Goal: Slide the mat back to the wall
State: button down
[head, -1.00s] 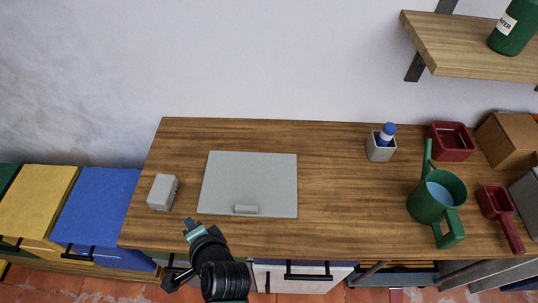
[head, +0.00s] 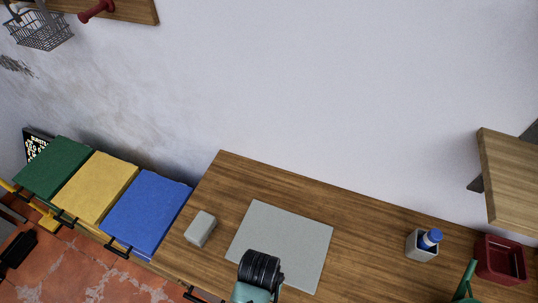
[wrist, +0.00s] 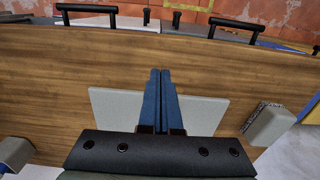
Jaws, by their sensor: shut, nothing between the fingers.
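The mat (head: 290,235) is a thin light-grey sheet lying flat on the wooden counter. Bare wood shows between its far edge and the wall (head: 330,110). My black wrist covers its near left part in the head view, and the bar seen on the mat earlier is hidden. In the wrist view, the mat (wrist: 108,103) shows on both sides of my gripper (wrist: 160,72). The blue fingers are together and empty, above the mat, with their tips reaching past its edge in the picture. I cannot tell whether they touch it.
A grey block (head: 200,228) stands left of the mat. A grey holder (head: 420,246) with a blue-capped bottle (head: 430,238) and a red bin (head: 500,260) stand to the right. A wooden shelf (head: 508,180) juts out at upper right. Clear counter (head: 365,230) lies right of the mat.

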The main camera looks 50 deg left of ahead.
notch_tip(320, 180, down, 4)
jog(key=shift+r, duration=0.2)
jog(key=shift+w+a+r+p, duration=0.2)
jog(key=shift+w+a, duration=0.15)
jog(key=shift+w, duration=0.25)
jog(key=shift+w+a+r+p, duration=0.15)
jog(key=shift+w+a, duration=0.2)
jog(key=shift+w, duration=0.2)
jog(key=shift+w+a+f, duration=0.15)
jog(key=shift+w+a, duration=0.25)
jog(key=shift+w, duration=0.25)
